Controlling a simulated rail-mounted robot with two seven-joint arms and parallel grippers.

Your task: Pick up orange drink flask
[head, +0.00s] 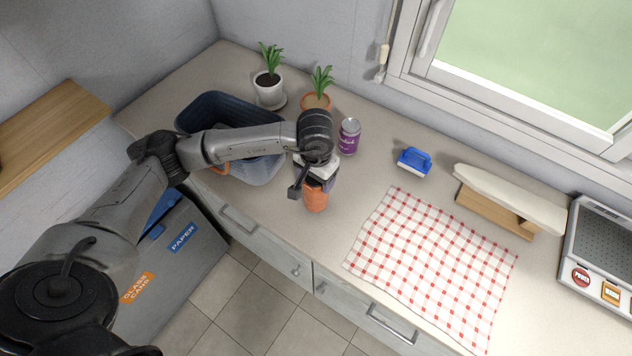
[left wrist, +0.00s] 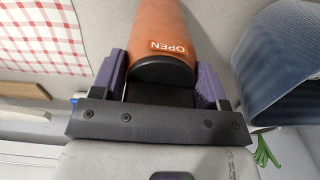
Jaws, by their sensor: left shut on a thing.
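The orange drink flask (head: 315,197) is at the counter's front edge area in the head view, upright or nearly so. My left gripper (head: 316,181) is over its top, and the hand hides the flask's upper part. In the left wrist view the orange flask (left wrist: 158,28) with its dark cap and "OPEN" label sits between the two purple finger pads of my left gripper (left wrist: 164,84). The gripper is shut on it. I cannot tell whether its base touches the counter. My right gripper is not in view.
A dark blue basin (head: 262,170) stands left of the flask, under my left arm. A purple can (head: 349,136) and two potted plants (head: 268,88) are behind.

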